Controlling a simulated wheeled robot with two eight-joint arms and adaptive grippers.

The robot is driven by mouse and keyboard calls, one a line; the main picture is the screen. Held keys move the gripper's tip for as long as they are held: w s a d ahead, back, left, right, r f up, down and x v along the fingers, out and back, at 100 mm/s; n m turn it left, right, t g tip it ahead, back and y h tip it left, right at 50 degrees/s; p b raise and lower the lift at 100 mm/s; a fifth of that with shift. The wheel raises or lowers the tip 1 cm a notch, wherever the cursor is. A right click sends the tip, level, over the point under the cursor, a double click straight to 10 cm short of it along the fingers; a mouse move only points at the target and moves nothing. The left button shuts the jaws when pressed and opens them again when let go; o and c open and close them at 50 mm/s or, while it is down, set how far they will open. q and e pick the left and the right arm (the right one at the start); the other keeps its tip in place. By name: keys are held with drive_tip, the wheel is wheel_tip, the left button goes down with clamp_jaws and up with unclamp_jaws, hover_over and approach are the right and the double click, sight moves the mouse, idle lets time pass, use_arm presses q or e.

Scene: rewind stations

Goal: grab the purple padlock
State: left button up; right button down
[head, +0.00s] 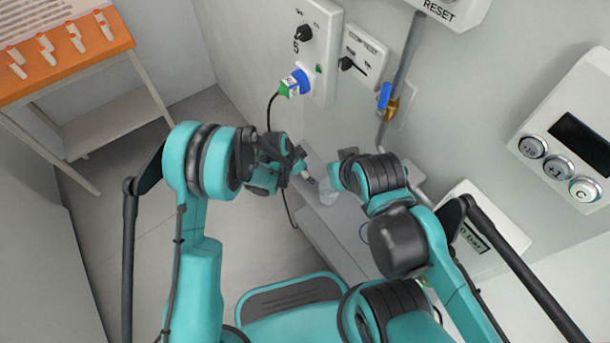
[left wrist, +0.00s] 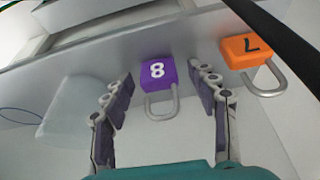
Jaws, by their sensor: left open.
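The purple padlock (left wrist: 158,73) carries a white 8 and has a grey shackle. In the left wrist view it lies on a grey shelf surface, between the two fingers of my left gripper (left wrist: 160,105). The fingers are open, one on each side, with gaps to the padlock. In the head view my left gripper (head: 300,168) is near the grey shelf, and the padlock cannot be made out there. The right arm reaches the same area in the head view, but its fingers are hidden.
An orange padlock (left wrist: 246,50) marked 7 lies right of the purple one. A translucent rounded object (left wrist: 75,108) is at left. Wall panels, a blue-handled valve (head: 385,97) and a plugged cable (head: 295,83) are close behind the shelf (head: 335,232). An orange-topped table (head: 70,62) stands at upper left.

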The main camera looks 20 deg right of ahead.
use_arm(q)
drive_tip(key=shift+r, duration=0.1)
drive_tip(key=shift+c, duration=1.2)
drive_tip(key=c, duration=1)
